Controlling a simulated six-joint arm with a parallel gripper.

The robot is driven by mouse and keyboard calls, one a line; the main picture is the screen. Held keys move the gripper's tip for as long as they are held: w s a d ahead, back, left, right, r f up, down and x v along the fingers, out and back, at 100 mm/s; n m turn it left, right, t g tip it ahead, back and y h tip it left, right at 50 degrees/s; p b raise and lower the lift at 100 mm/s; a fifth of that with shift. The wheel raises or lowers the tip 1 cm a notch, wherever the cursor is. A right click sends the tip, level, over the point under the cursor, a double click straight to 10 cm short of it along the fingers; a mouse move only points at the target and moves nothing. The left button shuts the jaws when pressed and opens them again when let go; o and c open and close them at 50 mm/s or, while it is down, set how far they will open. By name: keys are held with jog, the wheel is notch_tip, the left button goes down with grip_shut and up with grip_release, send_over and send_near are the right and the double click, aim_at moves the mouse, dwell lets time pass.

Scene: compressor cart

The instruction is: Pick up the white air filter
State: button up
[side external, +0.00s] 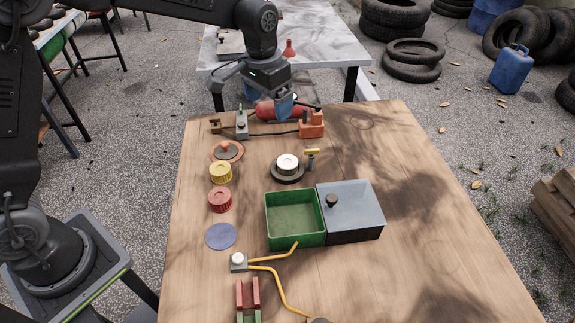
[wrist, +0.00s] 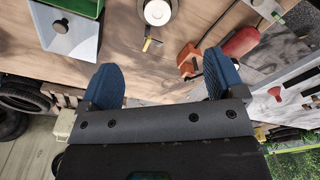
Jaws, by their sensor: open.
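The white air filter (side external: 287,162) is a short round white piece seated on a dark round base (side external: 288,176) near the middle of the wooden table.
A yellow-handled valve (side external: 311,156) stands right beside the filter. A green open bin (side external: 294,239) and a grey lidded box (side external: 354,225) are in front. Yellow (side external: 220,172) and red (side external: 220,199) round parts lie left. A red cylinder (side external: 268,111) lies near my gripper.

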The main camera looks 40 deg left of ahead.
jog(key=w+d+f+g, duration=0.1)
jog(key=w+d+f, duration=0.1)
jog(key=w+f, duration=0.35)
send_over(288, 161)
jog(key=f, duration=0.9)
jog(key=shift+s+f, duration=0.2)
jog(key=shift+s, duration=0.15)
jog(key=shift+w+f, duration=0.15)
jog(key=shift+f, duration=1.2)
jog(key=shift+w+f, duration=0.15)
jog(key=shift+f, duration=1.15)
jog(key=shift+c, duration=0.3)
jog(key=c, duration=0.9)
jog(key=shift+r, duration=0.1)
jog(key=shift+c, duration=0.2)
